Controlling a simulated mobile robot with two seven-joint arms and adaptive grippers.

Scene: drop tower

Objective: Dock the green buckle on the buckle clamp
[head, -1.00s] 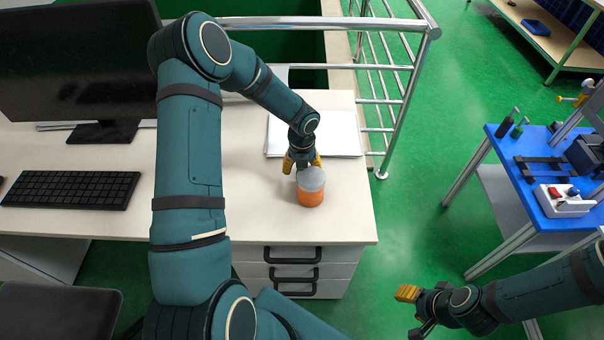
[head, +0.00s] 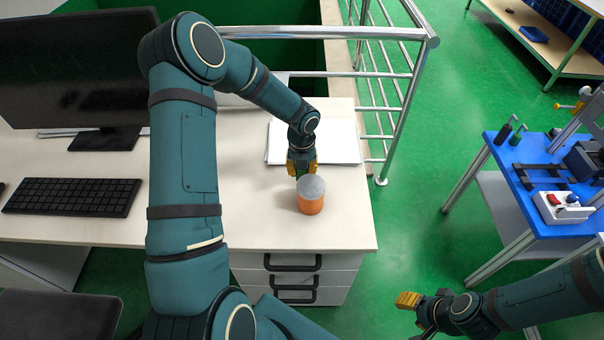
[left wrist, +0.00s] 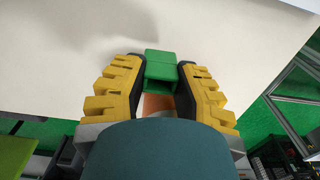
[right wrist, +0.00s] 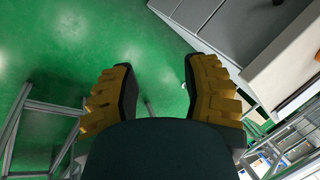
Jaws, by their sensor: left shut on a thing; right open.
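My left gripper (head: 302,168) is over the white desk, just behind an orange pot. It is shut on the green buckle (left wrist: 160,66), a small blocky piece between the yellow fingers in the left wrist view. In the head view only a little green shows below the fingertips. My right gripper (head: 421,302) is open and empty over the green floor; its spread fingers show in the right wrist view (right wrist: 158,92). I cannot tell which fixture is the buckle clamp; several fixtures stand on the blue table.
The orange pot (head: 311,203) with a grey lid stands near the desk's front right. White paper (head: 340,143) lies behind it. A monitor and keyboard (head: 73,194) are on the left. A metal railing (head: 408,100) separates desk and aisle. The blue table (head: 535,222) carries a white switch box (head: 562,207).

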